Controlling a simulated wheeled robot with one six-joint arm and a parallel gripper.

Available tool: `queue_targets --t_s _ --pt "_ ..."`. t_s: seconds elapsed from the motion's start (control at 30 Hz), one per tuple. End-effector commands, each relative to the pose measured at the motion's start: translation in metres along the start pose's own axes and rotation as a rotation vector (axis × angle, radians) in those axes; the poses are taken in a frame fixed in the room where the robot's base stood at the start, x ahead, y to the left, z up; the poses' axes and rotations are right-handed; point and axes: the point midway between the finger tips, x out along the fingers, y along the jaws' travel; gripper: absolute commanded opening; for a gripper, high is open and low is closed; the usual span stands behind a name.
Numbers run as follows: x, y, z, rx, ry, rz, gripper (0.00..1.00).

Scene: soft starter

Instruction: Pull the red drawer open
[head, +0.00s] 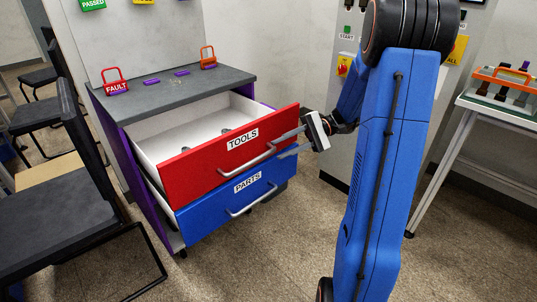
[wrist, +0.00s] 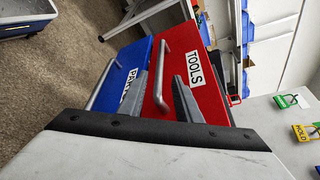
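The red drawer (head: 200,172), labelled TOOLS, stands well out of the cabinet, with its white inside showing and a few small dark items in it. Its silver bar handle (head: 245,160) runs across the red front. In the wrist view the handle (wrist: 162,65) lies in line with the gap between my fingers. My gripper (head: 285,144) is at the right end of the handle, with its fingers apart. In the wrist view my gripper (wrist: 161,76) shows a clear gap on both sides of the bar; no contact can be made out.
The blue PARTS drawer (head: 210,208) below is also partly out. A grey cabinet top (head: 215,82) carries red and orange padlocks. Black chairs (head: 50,210) stand close at the left. A white side table (head: 500,112) is at the right. Floor in front is clear.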

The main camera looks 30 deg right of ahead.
Motion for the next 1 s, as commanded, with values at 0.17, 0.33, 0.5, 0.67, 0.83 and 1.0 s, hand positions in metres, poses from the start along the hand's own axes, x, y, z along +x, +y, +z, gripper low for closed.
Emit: queue_targets --t_s 0.17,0.33,0.5,0.67,0.83,1.0 --pt "-0.035 0.001 -0.001 0.0 0.004 -0.001 0.31" --pt "-0.058 0.0 -0.001 0.0 0.002 0.0 0.31" --pt "-0.068 0.0 0.0 0.0 0.0 -0.001 0.31" --pt "-0.07 0.0 0.0 0.0 0.0 -0.001 0.31" --pt "-0.07 0.0 0.0 0.0 0.0 0.0 0.31" --pt "-0.069 0.0 0.0 0.0 0.0 0.0 0.31"
